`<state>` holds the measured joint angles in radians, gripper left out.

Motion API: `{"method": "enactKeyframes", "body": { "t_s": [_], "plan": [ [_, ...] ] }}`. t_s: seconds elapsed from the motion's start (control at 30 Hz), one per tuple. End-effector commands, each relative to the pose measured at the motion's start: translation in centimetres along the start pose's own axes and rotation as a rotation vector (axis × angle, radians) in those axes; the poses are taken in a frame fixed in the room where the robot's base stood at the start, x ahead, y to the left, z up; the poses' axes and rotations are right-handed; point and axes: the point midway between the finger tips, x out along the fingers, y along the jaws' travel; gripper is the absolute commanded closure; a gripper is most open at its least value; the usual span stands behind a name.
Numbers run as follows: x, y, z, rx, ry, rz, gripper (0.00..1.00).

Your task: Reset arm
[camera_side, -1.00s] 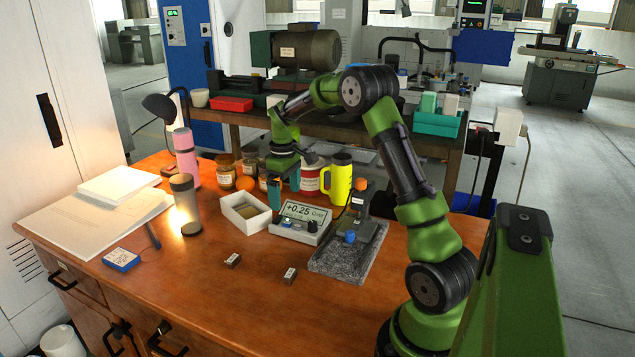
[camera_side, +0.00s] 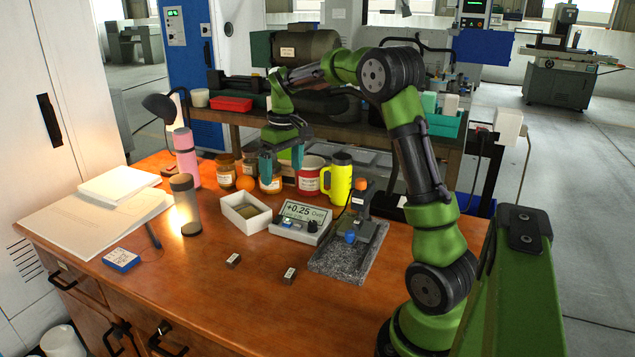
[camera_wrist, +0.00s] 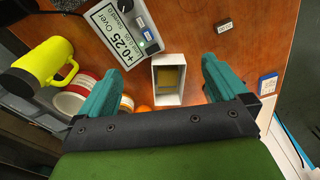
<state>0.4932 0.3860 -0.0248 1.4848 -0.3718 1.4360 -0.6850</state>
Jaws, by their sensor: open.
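My gripper (camera_side: 282,167) is in the air above the back of the wooden bench, in front of the jars. Its teal fingers are spread and nothing is between them. In the wrist view the open gripper (camera_wrist: 168,88) points down, with the white open box (camera_wrist: 157,70) showing between the fingers. In the side view the white box (camera_side: 236,218) stands on the bench below and left of my gripper. A dull yellowish-brown piece (camera_wrist: 171,78) lies inside it.
A display unit (camera_side: 300,232) reading +0.25 and a gauge stand on a granite base (camera_side: 340,262) are right of the box. A yellow mug (camera_side: 338,180) and several jars stand behind. Two small metal blocks (camera_side: 233,260) (camera_side: 289,275) lie in front. The bench's front is largely clear.

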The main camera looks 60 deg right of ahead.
Motion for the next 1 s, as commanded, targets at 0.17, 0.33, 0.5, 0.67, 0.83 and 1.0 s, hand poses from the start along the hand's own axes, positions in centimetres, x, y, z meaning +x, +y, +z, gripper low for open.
{"method": "enactKeyframes", "body": {
  "t_s": [0.17, 0.33, 0.5, 0.67, 0.83, 1.0],
  "plan": [
    [-2.2, -6.0, 4.0, 0.107, 0.114, -0.040, 0.00],
    [-3.9, -11.6, 9.2, 0.185, 0.233, -0.112, 0.00],
    [-4.5, -16.0, 15.1, 0.221, 0.338, -0.206, 0.00],
    [-4.5, -18.6, 19.7, 0.193, 0.413, -0.285, 0.00],
    [-5.2, -19.8, 22.0, 0.128, 0.463, -0.328, 0.00],
    [-5.9, -20.3, 22.2, 0.102, 0.484, -0.342, 0.00]
  ]
}}
